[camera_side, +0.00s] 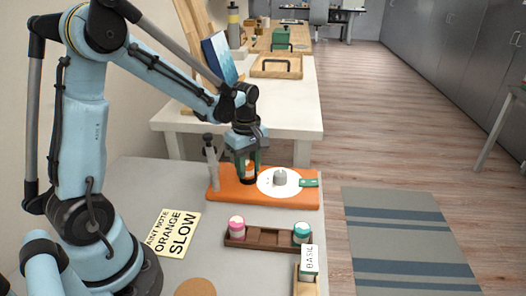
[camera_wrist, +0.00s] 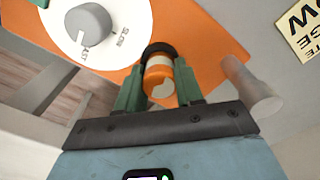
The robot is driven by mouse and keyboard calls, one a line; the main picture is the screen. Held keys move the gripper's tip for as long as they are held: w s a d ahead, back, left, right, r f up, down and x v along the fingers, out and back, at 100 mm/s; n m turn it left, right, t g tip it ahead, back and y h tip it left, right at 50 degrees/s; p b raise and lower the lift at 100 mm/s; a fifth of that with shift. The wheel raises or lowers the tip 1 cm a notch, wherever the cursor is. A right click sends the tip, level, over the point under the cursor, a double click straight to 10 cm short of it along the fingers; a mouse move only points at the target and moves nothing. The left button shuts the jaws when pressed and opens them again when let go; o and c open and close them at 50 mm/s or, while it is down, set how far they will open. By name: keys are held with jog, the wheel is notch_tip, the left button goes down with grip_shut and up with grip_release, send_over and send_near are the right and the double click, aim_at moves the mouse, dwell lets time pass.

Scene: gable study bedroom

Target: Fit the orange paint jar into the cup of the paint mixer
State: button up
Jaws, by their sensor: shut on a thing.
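My gripper (camera_side: 247,165) is shut on the orange paint jar (camera_wrist: 159,77), which has a white label. Its green fingers (camera_wrist: 160,88) press on both sides of the jar. The jar (camera_side: 250,169) is upright over the black cup (camera_side: 248,180) of the orange paint mixer (camera_side: 290,202). In the wrist view the cup's dark rim (camera_wrist: 158,48) shows at the jar's far end. I cannot tell whether the jar's bottom is inside the cup. The mixer has a white dial with a grey knob (camera_wrist: 88,22); its mark appears to point toward FAST.
A grey post (camera_side: 211,163) stands on the mixer left of the cup. A brown rack (camera_side: 265,238) holds a pink jar (camera_side: 236,226) and a teal jar (camera_side: 302,232). A yellow note (camera_side: 173,233) reads ORANGE SLOW. A box marked BASIC (camera_side: 309,260) is at front right.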

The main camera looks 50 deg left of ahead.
aim_at(248, 163)
jog(key=shift+f, duration=0.3)
jog(key=o, duration=1.1)
jog(key=shift+f, duration=0.1)
notch_tip(248, 163, up, 13)
jog(key=shift+s+d+f+m+t, duration=0.4)
jog(key=shift+s+d+m+t, duration=1.05)
jog(key=shift+m, duration=1.55)
jog(key=shift+s+d+f+m+t, duration=0.35)
jog(key=shift+s+d+m+t, duration=0.75)
jog(key=shift+d+m, duration=1.35)
jog(key=shift+s+d+f+m+t, duration=0.4)
jog(key=shift+s+d+m+t, duration=0.85)
jog(key=shift+m, duration=2.3)
jog(key=shift+s+a, duration=0.1)
jog(key=shift+a, duration=0.1)
